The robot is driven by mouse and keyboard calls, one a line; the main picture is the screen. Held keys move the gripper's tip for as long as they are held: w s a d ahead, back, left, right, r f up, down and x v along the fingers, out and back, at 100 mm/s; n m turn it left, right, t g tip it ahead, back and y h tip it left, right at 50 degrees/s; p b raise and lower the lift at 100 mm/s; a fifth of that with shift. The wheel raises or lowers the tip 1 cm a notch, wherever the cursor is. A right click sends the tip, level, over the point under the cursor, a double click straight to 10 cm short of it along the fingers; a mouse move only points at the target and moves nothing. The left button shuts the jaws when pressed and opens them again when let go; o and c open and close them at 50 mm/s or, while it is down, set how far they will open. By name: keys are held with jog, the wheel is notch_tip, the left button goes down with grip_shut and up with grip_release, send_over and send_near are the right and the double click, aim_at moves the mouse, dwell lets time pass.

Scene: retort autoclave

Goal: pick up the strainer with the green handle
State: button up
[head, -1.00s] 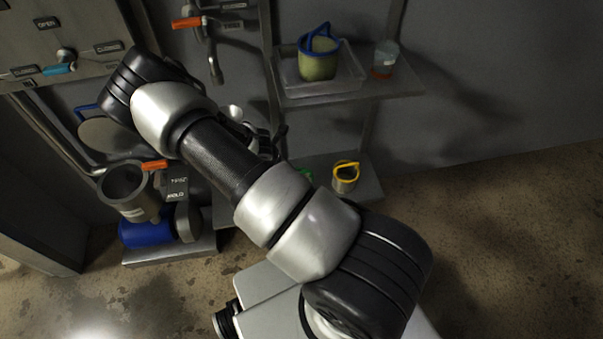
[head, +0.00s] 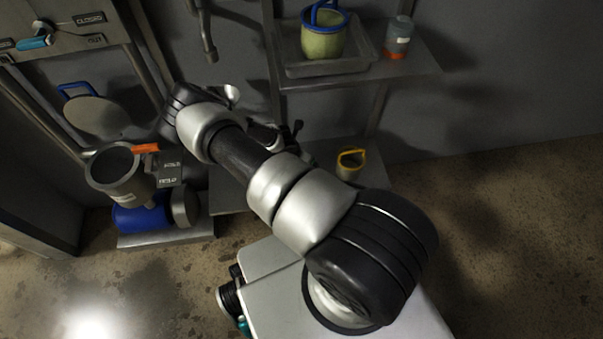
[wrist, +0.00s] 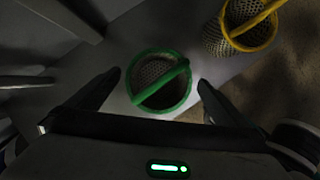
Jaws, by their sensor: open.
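The strainer with the green handle (wrist: 160,82) shows in the wrist view as a mesh basket with a green rim and a green bar across its top. It sits on a grey shelf. My gripper (wrist: 152,88) is open, with one dark finger to the left of the strainer and one to the right, and the strainer shows between and beyond the fingertips. I cannot tell how far the fingers are above it. In the head view my gripper (head: 290,130) is over the lower shelf, and my arm hides the green strainer.
A strainer with a yellow handle (wrist: 247,22) stands close to the right of the green one; it also shows in the head view (head: 350,163). An upper shelf (head: 430,65) holds a tray with a blue-handled strainer (head: 323,42) and a jar (head: 398,40). A metal funnel-like vessel (head: 115,172) is at left.

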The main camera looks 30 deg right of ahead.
jog(key=b+x, duration=0.2)
jog(key=x, duration=0.4)
jog(key=shift+f, duration=0.3)
jog(key=shift+a, duration=0.1)
jog(key=c, duration=1.3)
